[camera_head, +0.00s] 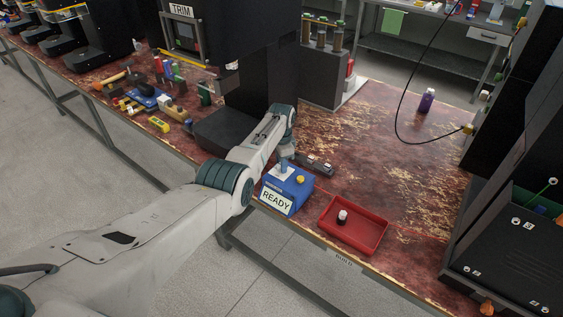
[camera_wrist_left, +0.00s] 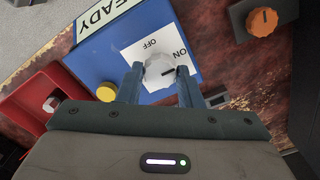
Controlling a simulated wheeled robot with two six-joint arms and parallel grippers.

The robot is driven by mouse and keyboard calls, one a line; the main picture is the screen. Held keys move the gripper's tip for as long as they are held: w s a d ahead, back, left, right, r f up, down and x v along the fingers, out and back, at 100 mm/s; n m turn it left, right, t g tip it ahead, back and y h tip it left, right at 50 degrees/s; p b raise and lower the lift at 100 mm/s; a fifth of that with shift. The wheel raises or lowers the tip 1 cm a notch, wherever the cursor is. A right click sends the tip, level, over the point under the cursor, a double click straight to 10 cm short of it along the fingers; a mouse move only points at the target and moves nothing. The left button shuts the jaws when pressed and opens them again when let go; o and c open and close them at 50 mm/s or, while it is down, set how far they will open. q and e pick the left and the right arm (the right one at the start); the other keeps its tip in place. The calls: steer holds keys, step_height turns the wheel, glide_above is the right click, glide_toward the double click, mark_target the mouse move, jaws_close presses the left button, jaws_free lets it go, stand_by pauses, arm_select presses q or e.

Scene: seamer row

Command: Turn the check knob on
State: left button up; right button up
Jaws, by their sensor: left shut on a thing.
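The check knob (camera_wrist_left: 159,72) is a pale grey knob on a white plate marked OFF and ON, on the blue box (camera_head: 292,206). The box carries a READY label (camera_head: 276,200) and a yellow button (camera_head: 300,180). My left gripper (camera_wrist_left: 160,84) has one finger on each side of the knob and is shut on it. A dark mark on the knob appears to point right, toward the ON side, though it is small. In the head view my left gripper (camera_head: 284,165) comes down on top of the box and hides most of the knob. My right gripper is out of view.
A red tray (camera_head: 372,244) holding a small black-and-white item stands right of the box. A dark unit (camera_head: 318,167) lies close behind it. In the wrist view an orange knob (camera_wrist_left: 262,22) sits on a dark block.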

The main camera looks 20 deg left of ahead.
arm_select(q)
steer(key=shift+w+r, duration=0.1)
stand_by(0.4)
steer(key=o, duration=1)
steer(key=shift+c, duration=0.2)
step_height(320, 180, up, 11)
